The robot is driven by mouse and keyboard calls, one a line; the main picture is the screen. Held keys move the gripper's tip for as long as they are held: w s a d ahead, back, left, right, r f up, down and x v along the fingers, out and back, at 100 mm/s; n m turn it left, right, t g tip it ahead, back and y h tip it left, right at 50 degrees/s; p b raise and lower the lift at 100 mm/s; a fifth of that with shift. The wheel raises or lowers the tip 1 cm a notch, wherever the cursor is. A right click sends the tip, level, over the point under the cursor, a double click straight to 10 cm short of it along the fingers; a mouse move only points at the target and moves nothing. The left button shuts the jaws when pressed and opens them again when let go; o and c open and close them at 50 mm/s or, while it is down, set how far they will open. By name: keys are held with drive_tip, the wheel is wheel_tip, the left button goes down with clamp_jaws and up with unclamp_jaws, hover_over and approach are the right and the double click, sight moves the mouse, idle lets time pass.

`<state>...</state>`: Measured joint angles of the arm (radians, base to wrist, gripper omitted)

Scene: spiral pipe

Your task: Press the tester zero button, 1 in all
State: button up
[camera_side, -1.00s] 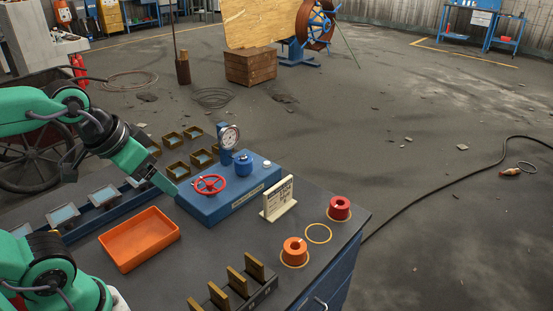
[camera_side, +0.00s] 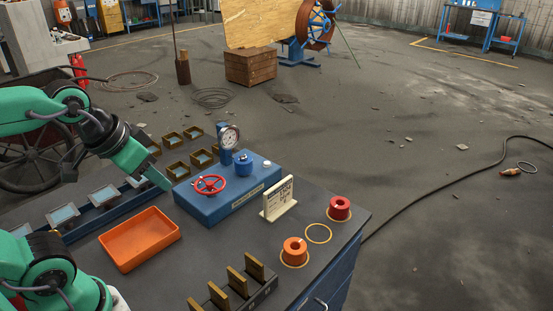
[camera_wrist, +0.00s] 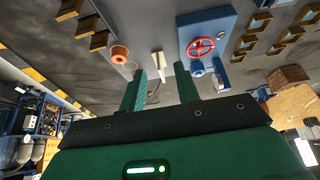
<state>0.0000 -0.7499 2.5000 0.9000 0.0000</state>
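The tester is a blue box (camera_side: 222,207) on the bench, with a red handwheel (camera_side: 210,184), a blue cylindrical knob (camera_side: 243,163) and a round dial gauge (camera_side: 229,137) on a post. A small white button (camera_side: 266,163) is on its top at the right end; I take it as the zero button. My gripper (camera_side: 166,186) is beside the box's left end, apart from the button. In the wrist view, my two green fingers (camera_wrist: 162,78) are spread with nothing between them; the tester (camera_wrist: 208,22) and handwheel (camera_wrist: 201,47) show beyond.
An orange tray (camera_side: 139,240) lies in front of the tester's left end. A white sign (camera_side: 279,198) stands at its right. Red (camera_side: 339,208) and orange (camera_side: 294,251) spools sit farther right. A slotted rack (camera_side: 235,288) is at the front. Several small bins are behind.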

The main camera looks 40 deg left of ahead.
clamp_jaws()
idle(1.4)
